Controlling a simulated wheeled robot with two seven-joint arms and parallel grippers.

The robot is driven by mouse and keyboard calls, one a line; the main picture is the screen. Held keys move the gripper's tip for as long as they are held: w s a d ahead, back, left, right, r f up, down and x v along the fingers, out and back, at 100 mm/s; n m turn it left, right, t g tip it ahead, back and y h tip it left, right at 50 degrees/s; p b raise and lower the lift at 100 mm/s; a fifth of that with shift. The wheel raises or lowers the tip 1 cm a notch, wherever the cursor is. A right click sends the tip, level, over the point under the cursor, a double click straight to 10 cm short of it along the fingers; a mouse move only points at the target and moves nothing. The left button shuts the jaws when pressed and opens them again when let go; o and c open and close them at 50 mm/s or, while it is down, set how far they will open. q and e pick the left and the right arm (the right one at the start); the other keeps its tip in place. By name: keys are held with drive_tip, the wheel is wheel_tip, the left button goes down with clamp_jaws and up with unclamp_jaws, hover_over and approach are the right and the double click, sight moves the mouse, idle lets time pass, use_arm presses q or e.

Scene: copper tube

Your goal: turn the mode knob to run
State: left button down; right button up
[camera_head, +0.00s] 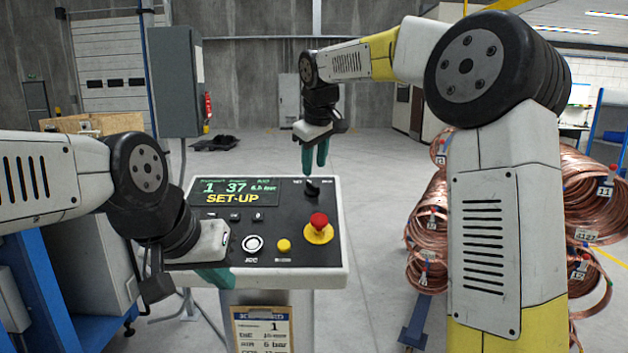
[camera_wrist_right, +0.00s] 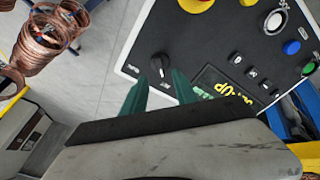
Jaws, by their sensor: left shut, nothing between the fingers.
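The black mode knob (camera_head: 312,188) sits on the upper right of the control panel (camera_head: 300,240), between two small labels that I cannot read surely. The panel's display (camera_head: 233,192) reads SET-UP. In the right wrist view the knob (camera_wrist_right: 160,66) shows just beyond the two teal fingertips. My right gripper (camera_head: 315,168) points down just above the knob, apart from it; its fingers (camera_wrist_right: 159,78) are spread with an empty gap. My left gripper (camera_head: 215,280) is shut and empty at the panel's front left edge.
A red emergency button (camera_head: 319,220) on a yellow base stands in front of the knob. A white button (camera_head: 252,243) and a yellow button (camera_head: 284,245) lie nearer the front. Copper coils (camera_head: 430,220) stand to the right. A clipboard (camera_head: 262,330) hangs below the panel.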

sight(313, 184)
drive_tip(key=x, duration=0.6)
drive_tip(key=shift+w+f, duration=0.15)
drive_tip(key=shift+f, duration=0.2)
clamp_jaws()
